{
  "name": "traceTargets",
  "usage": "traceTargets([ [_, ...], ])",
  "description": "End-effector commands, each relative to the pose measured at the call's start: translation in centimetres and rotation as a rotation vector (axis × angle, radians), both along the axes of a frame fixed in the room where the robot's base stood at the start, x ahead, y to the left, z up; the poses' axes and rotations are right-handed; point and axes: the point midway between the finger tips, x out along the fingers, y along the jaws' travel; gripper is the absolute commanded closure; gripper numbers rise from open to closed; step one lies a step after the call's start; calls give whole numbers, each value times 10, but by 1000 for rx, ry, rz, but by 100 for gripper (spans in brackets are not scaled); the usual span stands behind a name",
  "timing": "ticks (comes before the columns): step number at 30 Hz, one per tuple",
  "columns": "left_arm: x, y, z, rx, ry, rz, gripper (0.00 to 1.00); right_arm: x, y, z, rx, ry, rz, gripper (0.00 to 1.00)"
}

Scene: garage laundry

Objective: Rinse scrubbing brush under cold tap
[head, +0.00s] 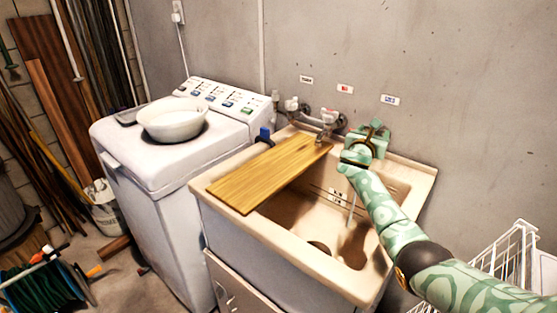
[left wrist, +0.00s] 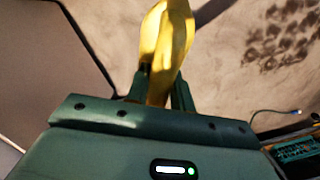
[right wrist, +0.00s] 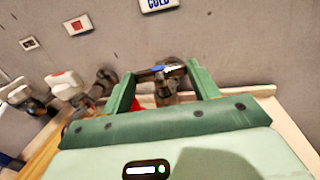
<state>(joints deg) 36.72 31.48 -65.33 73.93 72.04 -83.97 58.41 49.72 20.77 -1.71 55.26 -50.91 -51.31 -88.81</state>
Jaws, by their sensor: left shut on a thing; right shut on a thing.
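My right gripper (head: 370,134) is at the wall above the sink's right side, below the blue-marked label. In the right wrist view its fingers are shut around the cold tap (right wrist: 172,88), which has a blue mark, under the COLD label (right wrist: 158,4). A thin pale streak (head: 350,210), seemingly running water, hangs below that gripper over the sink basin (head: 282,210). My left gripper (left wrist: 164,82) shows only in the left wrist view, shut on a yellow object (left wrist: 166,45), likely the scrubbing brush's handle. Its bristles cannot be seen.
A wooden board (head: 265,172) lies across the sink's left part. Other taps (head: 328,120) are left of my right gripper. A washing machine (head: 160,165) with a white bowl (head: 173,121) stands at left. A white wire rack (head: 515,250) is at right, a hose reel (head: 45,280) lower left.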

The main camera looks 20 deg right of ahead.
Motion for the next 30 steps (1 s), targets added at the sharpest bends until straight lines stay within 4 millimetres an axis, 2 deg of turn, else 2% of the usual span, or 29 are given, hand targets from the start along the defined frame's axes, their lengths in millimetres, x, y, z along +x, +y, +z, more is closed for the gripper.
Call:
traceTargets([
  [1,-2,0,-14,0,9,0,98,4,2,-7,4,0,-43,63],
  [5,-4,0,-29,0,20,0,98,5,2,-7,1,2,-141,63],
  [15,-4,0,-28,0,19,0,98,3,3,-1,0,0,-170,63],
  [16,-4,0,-28,0,19,0,98,3,3,-1,0,0,-170,34],
  [18,-4,0,-28,0,19,0,98,3,3,-1,0,0,-169,18],
  [26,-4,0,-27,0,19,0,98,3,3,0,0,-1,-169,18],
  [30,-2,0,-17,0,12,0,98,-1,13,2,0,-1,-167,18],
])
